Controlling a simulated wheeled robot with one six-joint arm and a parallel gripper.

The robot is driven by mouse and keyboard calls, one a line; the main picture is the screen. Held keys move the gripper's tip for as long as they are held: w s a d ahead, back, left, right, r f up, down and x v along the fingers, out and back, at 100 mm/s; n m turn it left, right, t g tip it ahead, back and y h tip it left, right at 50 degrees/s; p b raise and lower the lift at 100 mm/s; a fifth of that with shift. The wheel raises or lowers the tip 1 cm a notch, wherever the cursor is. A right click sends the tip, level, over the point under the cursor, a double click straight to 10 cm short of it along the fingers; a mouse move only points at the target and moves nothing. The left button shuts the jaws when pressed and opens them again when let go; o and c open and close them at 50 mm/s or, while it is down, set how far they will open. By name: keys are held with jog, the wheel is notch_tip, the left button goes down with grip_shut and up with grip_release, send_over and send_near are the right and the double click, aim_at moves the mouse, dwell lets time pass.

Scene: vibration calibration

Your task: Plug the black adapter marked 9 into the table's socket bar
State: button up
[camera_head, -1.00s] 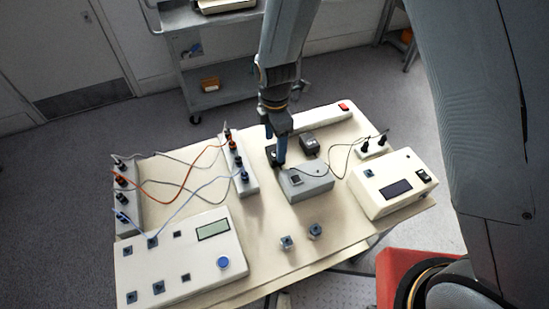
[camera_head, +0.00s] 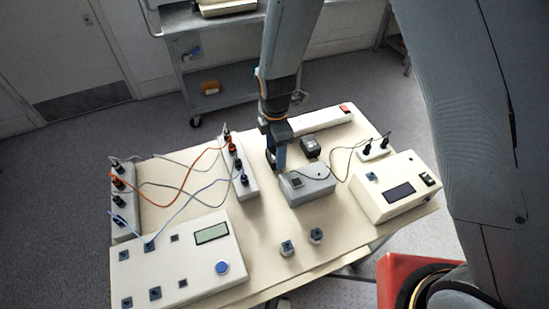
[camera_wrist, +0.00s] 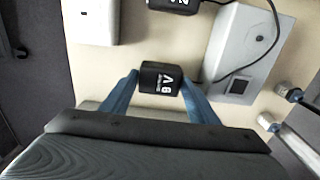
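The black adapter marked 9 V (camera_wrist: 160,78) is between the two blue fingers of my gripper (camera_wrist: 160,80) in the wrist view. The fingertips meet both its sides with no visible gap, so my gripper looks shut on it. In the head view my gripper (camera_head: 277,165) is low over the table, left of the grey box, and mostly hides the adapter. I cannot tell whether the adapter touches the table. The white socket bar (camera_head: 325,119) with a red switch lies along the table's back edge; its end shows in the wrist view (camera_wrist: 90,32). Its sockets cannot be made out.
Another black adapter (camera_head: 310,146) stands right of my gripper, close to the bar. A grey box (camera_head: 307,190) with a cable is in front of it. A white terminal strip (camera_head: 249,184) with cables stands left. Bare table (camera_head: 262,225) lies in front.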

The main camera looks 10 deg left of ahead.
aim_at(275, 154)
jog(key=c, duration=0.5)
jog(key=shift+r+p, duration=1.65)
jog(key=shift+r, duration=0.9)
jog(key=shift+c, duration=0.2)
jog(key=shift+w, duration=0.1)
jog(key=w+d+b, duration=0.1)
jog(key=w+d, duration=0.1)
jog(key=w, duration=0.3)
jog(key=w+d+b, duration=0.1)
jog(key=w+d, duration=0.1)
jog(key=w, duration=0.3)
jog(key=w+d+r+b, duration=0.1)
jog(key=w+d+b, duration=0.1)
jog(key=w, duration=0.3)
jog(key=shift+w+d+r, duration=0.1)
jog(key=shift+w+d, duration=0.05)
jog(key=shift+d, duration=0.25)
jog(key=shift+f+b, duration=0.3)
jog(key=shift+f, duration=0.4)
jog(key=shift+f+b, duration=0.35)
jog(key=shift+f, duration=0.7)
dwell(1.0)
